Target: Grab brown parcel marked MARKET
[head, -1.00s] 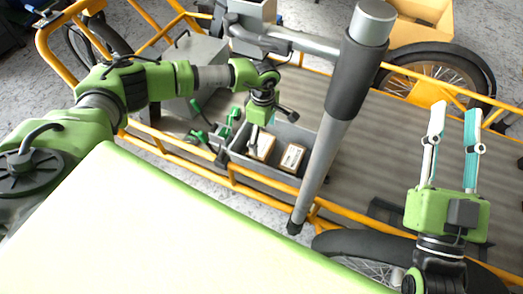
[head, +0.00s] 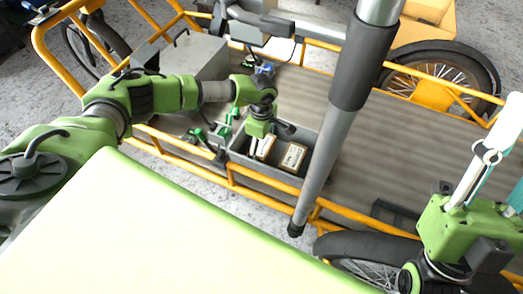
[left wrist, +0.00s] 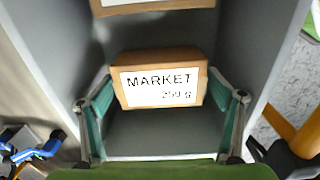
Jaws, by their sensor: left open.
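The brown parcel marked MARKET (left wrist: 160,80) lies in a grey bin with its white label up in the left wrist view. My left gripper (left wrist: 158,88) is open, with one teal finger on each side of the parcel. I cannot tell whether the fingers touch it. In the head view my left gripper (head: 260,130) reaches down into the bin (head: 236,158) and partly hides the parcel (head: 265,148). My right gripper (head: 497,180) is open and empty at the right edge, partly cut off.
A second labelled parcel (head: 293,156) lies in the same bin, right of the first. A grey post (head: 335,130) stands close to the bin's right side. Orange bike rails (head: 240,187) run in front. Green-handled tools (head: 222,130) lie left of the bin.

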